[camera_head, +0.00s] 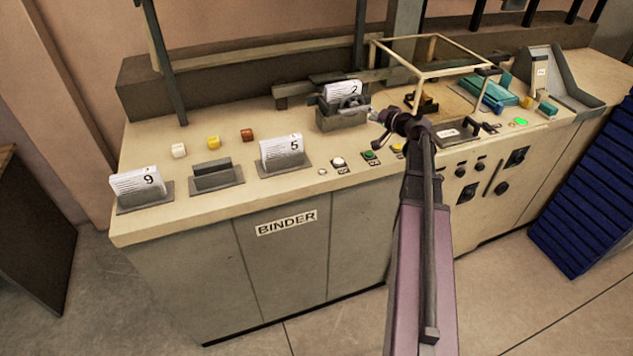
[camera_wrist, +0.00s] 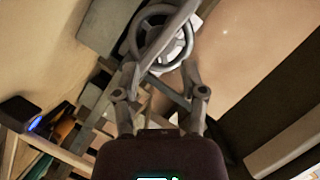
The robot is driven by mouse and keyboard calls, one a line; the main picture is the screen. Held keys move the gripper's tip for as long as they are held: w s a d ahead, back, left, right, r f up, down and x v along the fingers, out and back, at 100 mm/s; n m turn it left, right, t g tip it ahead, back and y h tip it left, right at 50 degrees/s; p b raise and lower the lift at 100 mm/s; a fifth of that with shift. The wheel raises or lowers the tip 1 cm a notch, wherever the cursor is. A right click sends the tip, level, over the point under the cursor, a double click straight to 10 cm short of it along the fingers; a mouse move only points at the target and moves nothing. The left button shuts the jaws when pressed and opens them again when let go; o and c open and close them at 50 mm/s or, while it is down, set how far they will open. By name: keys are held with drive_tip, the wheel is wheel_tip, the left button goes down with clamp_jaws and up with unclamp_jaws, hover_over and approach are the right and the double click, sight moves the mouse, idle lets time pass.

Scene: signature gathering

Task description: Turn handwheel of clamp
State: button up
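The clamp (camera_head: 342,120) is a dark grey block on the beige counter of the binder. It holds a white paper stack (camera_head: 343,90) marked 2. Its small grey handwheel (camera_head: 352,101) is on the front right side. In the wrist view the spoked handwheel (camera_wrist: 163,38) is straight ahead, partly hidden by a finger. My gripper (camera_head: 376,117) is just right of the clamp, pointing left at it. In the wrist view my gripper's fingers (camera_wrist: 160,68) overlap the wheel's lower edge. Contact and finger opening are unclear.
Stacks marked 5 (camera_head: 281,148) and 9 (camera_head: 137,184) stand in holders left of the clamp, with an empty-looking holder (camera_head: 212,176) between them. A beige frame (camera_head: 455,72) rises right of my gripper. Buttons (camera_head: 370,155) line the front edge. Small coloured cubes (camera_head: 213,142) sit at the back left.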

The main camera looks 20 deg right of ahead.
drive_tip(key=p+v, duration=0.2)
drive_tip(key=v, duration=0.7)
drive_tip(key=shift+s+a+f+n+g+h+p, duration=0.15)
drive_tip(key=shift+s+a+f+n+g, duration=1.1)
drive_tip(key=shift+a, duration=3.1)
drive_tip(key=shift+s+a+f+n+g+h+p, duration=0.1)
drive_tip(key=shift+s+a+f+n+g, duration=0.45)
drive_tip(key=shift+s+a+f+g, duration=2.6)
drive_tip(key=shift+w+a+f+n+g+h+p, duration=0.15)
drive_tip(key=shift+w+a+f+n+g, duration=0.65)
drive_tip(key=shift+a, duration=4.75)
drive_tip(key=shift+s+f+g, duration=0.2)
drive_tip(key=shift+f+g, duration=0.05)
drive_tip(key=shift+g, duration=0.05)
